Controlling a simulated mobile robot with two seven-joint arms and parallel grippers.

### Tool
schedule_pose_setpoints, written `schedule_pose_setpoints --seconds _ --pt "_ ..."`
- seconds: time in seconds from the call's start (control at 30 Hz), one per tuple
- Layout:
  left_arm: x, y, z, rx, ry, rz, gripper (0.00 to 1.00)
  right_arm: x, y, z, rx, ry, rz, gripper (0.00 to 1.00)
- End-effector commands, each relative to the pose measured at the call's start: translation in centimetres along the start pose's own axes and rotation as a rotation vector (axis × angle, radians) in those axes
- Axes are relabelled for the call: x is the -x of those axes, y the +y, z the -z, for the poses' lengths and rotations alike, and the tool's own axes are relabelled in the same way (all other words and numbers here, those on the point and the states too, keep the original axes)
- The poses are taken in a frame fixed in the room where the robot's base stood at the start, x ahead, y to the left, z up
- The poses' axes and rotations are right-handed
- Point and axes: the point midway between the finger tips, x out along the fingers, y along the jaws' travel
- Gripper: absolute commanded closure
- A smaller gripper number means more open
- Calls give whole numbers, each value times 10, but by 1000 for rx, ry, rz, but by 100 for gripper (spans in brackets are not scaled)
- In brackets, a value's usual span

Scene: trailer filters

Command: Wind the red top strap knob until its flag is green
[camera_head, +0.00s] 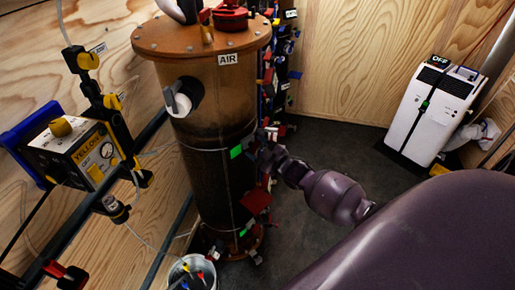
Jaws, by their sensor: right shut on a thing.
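The tall brown filter tank (215,100) stands left of centre, labelled AIR. A thin top strap (200,149) runs around its middle, and a green flag (236,152) shows at the strap's right end. My right gripper (262,148) is at that strap end, just right of the flag. It is shut on what appears to be the top strap knob, which the fingers mostly hide. A second green flag (243,232) sits lower, by the lower strap. A red piece (257,199) is below my right gripper. My left gripper is not in view.
A yellow-labelled box (75,150) and dark rails are at left. A white bucket (192,272) stands at the tank's foot. Valves and pipes crowd behind the tank's right side. A white unit reading OFF (432,110) stands at right. Dark floor (325,150) lies clear between.

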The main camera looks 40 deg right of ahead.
Motion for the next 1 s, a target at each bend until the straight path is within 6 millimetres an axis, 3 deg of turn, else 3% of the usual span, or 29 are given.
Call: schedule_pose_setpoints --seconds 0.43,0.47,0.6,1.0 --pt "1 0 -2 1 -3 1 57 0 -1 0 11 0 1 68" --pt "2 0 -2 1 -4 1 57 0 -1 0 11 0 1 40" --pt "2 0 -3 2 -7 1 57 0 -1 0 11 0 0 19" --pt "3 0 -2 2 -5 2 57 8 0 0 11 -1 0 19"
